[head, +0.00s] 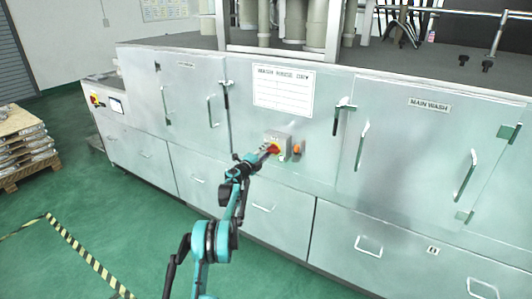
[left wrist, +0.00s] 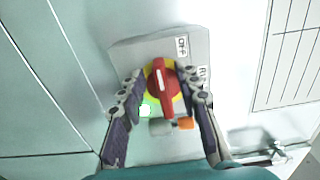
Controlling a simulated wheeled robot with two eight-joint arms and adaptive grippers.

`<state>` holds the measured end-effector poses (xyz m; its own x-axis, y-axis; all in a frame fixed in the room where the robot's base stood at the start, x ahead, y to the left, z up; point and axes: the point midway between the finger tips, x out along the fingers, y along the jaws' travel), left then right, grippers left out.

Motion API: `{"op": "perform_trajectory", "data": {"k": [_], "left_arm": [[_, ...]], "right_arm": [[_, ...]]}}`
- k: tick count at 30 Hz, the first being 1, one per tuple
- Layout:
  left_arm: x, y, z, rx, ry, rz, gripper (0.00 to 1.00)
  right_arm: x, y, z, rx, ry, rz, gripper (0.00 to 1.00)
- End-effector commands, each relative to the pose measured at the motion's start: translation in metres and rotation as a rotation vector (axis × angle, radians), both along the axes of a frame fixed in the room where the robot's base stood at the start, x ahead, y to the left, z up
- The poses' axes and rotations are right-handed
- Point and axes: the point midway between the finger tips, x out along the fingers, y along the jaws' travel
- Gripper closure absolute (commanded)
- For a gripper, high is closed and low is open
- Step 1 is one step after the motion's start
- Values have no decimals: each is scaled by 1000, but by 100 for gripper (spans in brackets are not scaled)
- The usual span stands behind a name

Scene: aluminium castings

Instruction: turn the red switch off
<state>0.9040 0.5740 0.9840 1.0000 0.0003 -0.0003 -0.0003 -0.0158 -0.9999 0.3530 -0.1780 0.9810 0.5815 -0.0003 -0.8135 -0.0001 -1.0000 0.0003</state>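The red switch (head: 272,148) is a rotary knob on a grey box (head: 284,138) on the metal machine front. In the left wrist view the red knob (left wrist: 163,90) sits on a yellow disc, its handle roughly upright in the picture. An OFF label (left wrist: 182,47) is above right of it, and a partly covered label (left wrist: 203,76) is to the right. My left gripper (head: 262,154) is at the knob. In the left wrist view its fingers (left wrist: 163,80) are apart, one on each side of the knob, with gaps to the red handle. My right gripper is not in view.
Below the knob are a lit green lamp (left wrist: 145,111), a grey part (left wrist: 160,127) and an orange part (left wrist: 185,123). A white notice (head: 284,92) hangs above the box. Door handles (head: 337,118) stick out nearby. The green floor in front is clear; a pallet (head: 25,165) stands at left.

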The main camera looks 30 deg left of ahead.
Motion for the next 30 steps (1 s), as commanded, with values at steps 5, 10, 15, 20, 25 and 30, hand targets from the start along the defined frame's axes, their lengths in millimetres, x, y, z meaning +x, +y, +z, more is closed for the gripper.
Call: {"op": "perform_trajectory", "data": {"k": [5, 10, 15, 20, 25, 30], "left_arm": [[-2, 0, 0, 0, 0, 0, 67], [-20, 1, 1, 0, 0, 2, 67], [-57, 1, 1, 0, 0, 2, 67], [-91, 1, 0, 0, 0, 2, 67], [-113, 0, 0, 0, 0, 1, 67], [-120, 0, 0, 0, 0, 0, 67]], "right_arm": [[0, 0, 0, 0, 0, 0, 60], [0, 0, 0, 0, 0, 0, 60], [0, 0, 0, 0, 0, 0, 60], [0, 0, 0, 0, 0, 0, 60], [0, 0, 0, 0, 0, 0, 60], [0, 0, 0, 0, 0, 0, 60]]}}
